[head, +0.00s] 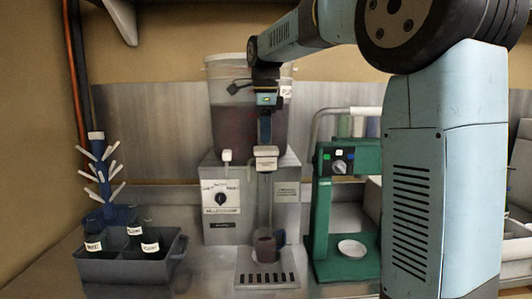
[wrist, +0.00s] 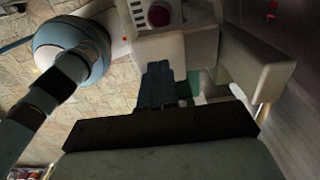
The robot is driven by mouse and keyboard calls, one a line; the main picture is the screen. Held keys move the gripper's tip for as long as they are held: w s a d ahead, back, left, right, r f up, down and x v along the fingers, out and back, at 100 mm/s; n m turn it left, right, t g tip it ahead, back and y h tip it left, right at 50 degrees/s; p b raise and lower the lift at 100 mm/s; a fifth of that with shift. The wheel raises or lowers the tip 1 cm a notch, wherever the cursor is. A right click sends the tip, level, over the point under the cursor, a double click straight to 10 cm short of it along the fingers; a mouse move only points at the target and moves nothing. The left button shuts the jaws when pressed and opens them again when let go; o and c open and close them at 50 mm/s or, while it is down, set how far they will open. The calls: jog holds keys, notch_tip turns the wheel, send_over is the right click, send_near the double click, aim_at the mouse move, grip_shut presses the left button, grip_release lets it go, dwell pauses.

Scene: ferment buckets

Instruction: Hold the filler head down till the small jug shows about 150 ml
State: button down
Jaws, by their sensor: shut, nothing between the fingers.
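The filler head, a pale block (head: 266,152), sits at the front of the grey filler machine (head: 287,218), with a thin pale tube below it. My gripper (head: 265,142) is shut and empty, pointing down with its tips at the top of the filler head; contact looks likely. In the wrist view my gripper's dark fingers (wrist: 156,82) lie against a pale block (wrist: 160,52). The small jug (head: 265,245) stands under the tube on the slotted drip tray (head: 267,281), with dark red liquid in it. Its scale is too small to read.
A clear bucket (head: 228,125) of dark liquid stands on the machine. A green device (head: 323,215) with a white dish (head: 352,249) is to the right. A grey crate (head: 110,270) with dark bottles and a blue bottle tree (head: 104,185) are left.

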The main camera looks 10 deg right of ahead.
jog(key=shift+r, duration=1.9)
jog(key=shift+s, duration=0.1)
jog(key=shift+s+d+n, duration=0.2)
jog(key=shift+s+n, duration=0.1)
jog(key=s+d+f+n+t, duration=0.2)
jog(key=s+d+f+n, duration=0.2)
jog(key=s+f+n, duration=0.4)
jog(key=s+d+f+n+t, duration=0.3)
jog(key=s+f+n, duration=0.6)
jog(key=s, duration=1)
jog(key=shift+d+f+n+t, duration=0.15)
jog(key=shift+d+n+t, duration=0.2)
jog(key=shift+n, duration=0.75)
